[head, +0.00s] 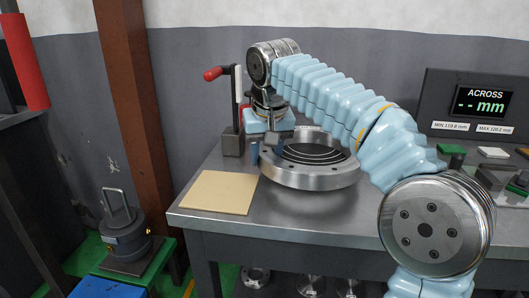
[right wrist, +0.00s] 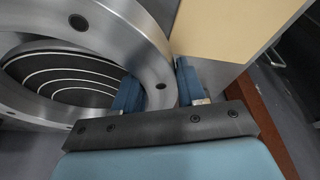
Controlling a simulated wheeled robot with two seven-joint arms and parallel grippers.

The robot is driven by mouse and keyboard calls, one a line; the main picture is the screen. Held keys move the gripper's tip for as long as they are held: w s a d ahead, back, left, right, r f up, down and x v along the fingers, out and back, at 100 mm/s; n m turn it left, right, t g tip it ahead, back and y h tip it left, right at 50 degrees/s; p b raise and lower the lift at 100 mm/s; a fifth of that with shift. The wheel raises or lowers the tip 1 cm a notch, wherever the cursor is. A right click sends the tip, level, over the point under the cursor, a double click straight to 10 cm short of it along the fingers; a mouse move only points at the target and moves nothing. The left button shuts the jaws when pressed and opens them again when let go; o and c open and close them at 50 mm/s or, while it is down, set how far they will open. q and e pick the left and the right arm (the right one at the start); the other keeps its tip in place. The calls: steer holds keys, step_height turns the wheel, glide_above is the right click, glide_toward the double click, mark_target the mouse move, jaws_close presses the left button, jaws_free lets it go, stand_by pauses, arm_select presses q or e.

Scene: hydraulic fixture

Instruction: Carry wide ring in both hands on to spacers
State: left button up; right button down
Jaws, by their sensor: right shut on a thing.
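The wide ring (head: 312,181) is a thick steel ring with bolt holes, level over the bench; I cannot tell whether it rests or is slightly raised. It also shows in the right wrist view (right wrist: 140,47). My right gripper (head: 266,148) comes down at the ring's left side. In the right wrist view its blue fingers (right wrist: 157,88) stand on either side of the ring's wall, shut on it. Inside the ring is a dark surface with pale concentric arcs (right wrist: 65,75). I cannot make out the spacers. My left gripper is not in view.
A tan square sheet (head: 218,192) lies left of the ring on the steel bench (head: 225,222). A red-handled device (head: 233,142) stands behind it. A display reading "ACROSS -- mm" (head: 480,103) and small blocks (head: 492,152) are at right. My right arm crosses above the bench.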

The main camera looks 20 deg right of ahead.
steer(key=shift+s+a, duration=0.15)
steer(key=shift+s, duration=0.05)
steer(key=c, duration=0.6)
jaws_free()
steer(key=shift+o, duration=0.2)
steer(key=shift+r, duration=0.15)
